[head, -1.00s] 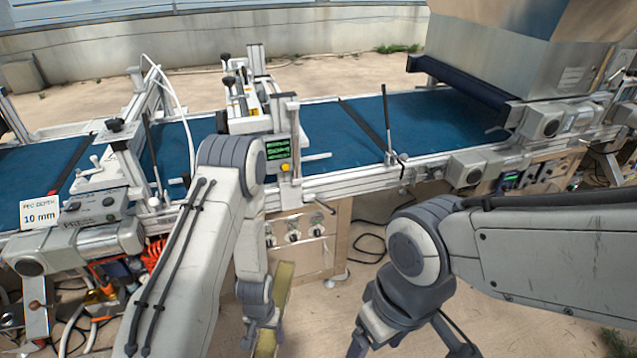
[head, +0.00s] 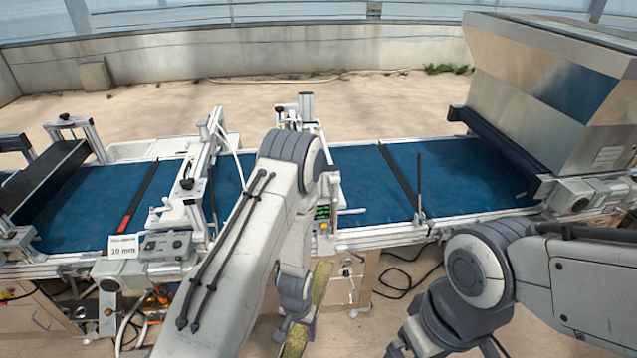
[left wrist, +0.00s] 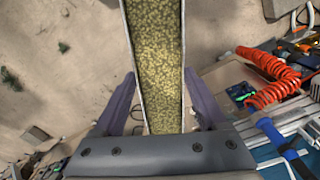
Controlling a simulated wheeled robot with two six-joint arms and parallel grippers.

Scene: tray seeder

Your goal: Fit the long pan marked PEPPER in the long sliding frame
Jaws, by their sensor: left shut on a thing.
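My left gripper (head: 297,318) is shut on a long narrow pan (head: 320,285) at the front of the machine, below belt level. In the left wrist view the pan (left wrist: 157,65) runs between the two purple-grey fingers (left wrist: 160,112) and is filled with yellow-green, grain-like material. No PEPPER marking is readable on it. The long sliding frame cannot be singled out; my left arm hides part of the machine's middle. My right gripper (head: 443,348) is at the bottom edge, largely cut off, so its jaws cannot be judged.
A blue conveyor belt (head: 375,178) crosses the view between metal rails. A metal hopper (head: 535,85) stands at the right. A 10 mm sign (head: 123,247) and a control box (head: 166,245) are at the left front. Cables (head: 400,278) lie on the floor.

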